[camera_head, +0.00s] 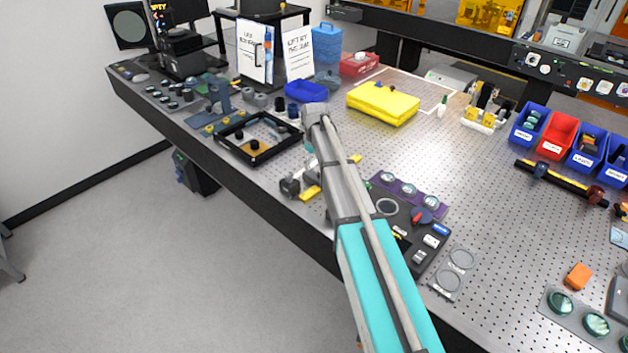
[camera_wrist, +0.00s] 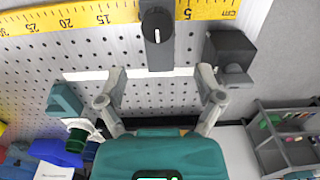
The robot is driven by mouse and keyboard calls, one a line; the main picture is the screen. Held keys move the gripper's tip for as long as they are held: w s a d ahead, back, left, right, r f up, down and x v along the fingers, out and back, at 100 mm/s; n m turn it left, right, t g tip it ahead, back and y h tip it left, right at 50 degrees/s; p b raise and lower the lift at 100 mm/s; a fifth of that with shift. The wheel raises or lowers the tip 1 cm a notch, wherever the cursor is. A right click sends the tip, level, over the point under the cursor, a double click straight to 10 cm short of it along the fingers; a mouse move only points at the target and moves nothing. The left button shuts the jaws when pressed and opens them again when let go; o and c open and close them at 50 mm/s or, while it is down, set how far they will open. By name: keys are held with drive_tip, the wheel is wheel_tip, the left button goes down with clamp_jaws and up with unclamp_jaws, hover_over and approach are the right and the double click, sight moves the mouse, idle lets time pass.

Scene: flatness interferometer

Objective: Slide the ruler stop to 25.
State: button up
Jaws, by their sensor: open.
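The yellow ruler (camera_wrist: 75,18) runs across the top of the wrist view, with 25, 20 and 15 to the left and 5 and cm to the right. The dark ruler stop (camera_wrist: 158,48) sits across it between 15 and 5, covering the marks there. It has a black knob with a white line. My gripper (camera_wrist: 162,73) is open, its fingertips on either side of the stop's lower end, with gaps showing on both sides. In the head view my arm hides part of the ruler (camera_head: 310,192); I cannot make out the stop there.
A dark block with a round knob (camera_wrist: 230,55) stands just right of the right finger. A teal part (camera_wrist: 65,100) and a blue bin (camera_wrist: 55,152) lie to the left. A black-framed tray (camera_head: 254,146) and a control panel (camera_head: 412,230) flank the ruler on the perforated bench.

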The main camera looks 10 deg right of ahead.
sight(315, 176)
drive_tip(key=shift+f+b, duration=2.7)
drive_tip(key=shift+f, duration=0.25)
